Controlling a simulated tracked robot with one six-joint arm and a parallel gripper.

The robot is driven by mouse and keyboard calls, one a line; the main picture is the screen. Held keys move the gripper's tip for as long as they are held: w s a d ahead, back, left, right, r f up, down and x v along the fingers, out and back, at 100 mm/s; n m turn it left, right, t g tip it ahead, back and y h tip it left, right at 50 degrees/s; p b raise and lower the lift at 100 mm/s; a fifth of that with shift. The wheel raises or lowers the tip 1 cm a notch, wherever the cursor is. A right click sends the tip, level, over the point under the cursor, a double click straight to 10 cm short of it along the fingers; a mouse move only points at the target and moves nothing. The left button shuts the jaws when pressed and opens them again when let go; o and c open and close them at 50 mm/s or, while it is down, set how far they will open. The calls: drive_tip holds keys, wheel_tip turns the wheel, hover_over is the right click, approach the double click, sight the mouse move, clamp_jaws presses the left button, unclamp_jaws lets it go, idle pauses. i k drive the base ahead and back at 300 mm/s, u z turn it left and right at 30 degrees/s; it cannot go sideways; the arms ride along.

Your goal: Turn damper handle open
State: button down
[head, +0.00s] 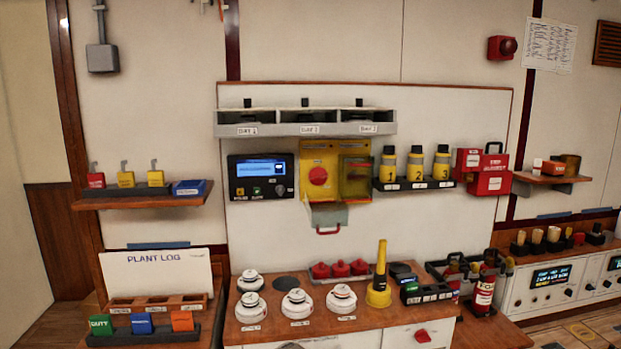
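No part in view is clearly labelled as the damper handle. A red handle (328,230) hangs at the lower edge of a grey-green flap (329,214) under the yellow panel (318,157). A small red lever-like part (422,336) sits on the white cabinet front below the counter, tilted. I cannot tell which of these is the damper handle, or its open or shut position. My gripper is not clearly in view, and nothing is seen touching either red part.
The wooden counter (255,336) holds white round detectors (297,304), red knobbed pieces (340,268) and a yellow cone-like tool (379,280). A red extinguisher (484,294) stands at right. Shelves (140,200) jut out at left. The wall board beside the red handle is clear.

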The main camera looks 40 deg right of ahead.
sight(317, 176)
drive_tip(key=u, duration=0.05)
drive_tip(key=i, duration=1)
drive_tip(key=z, duration=0.05)
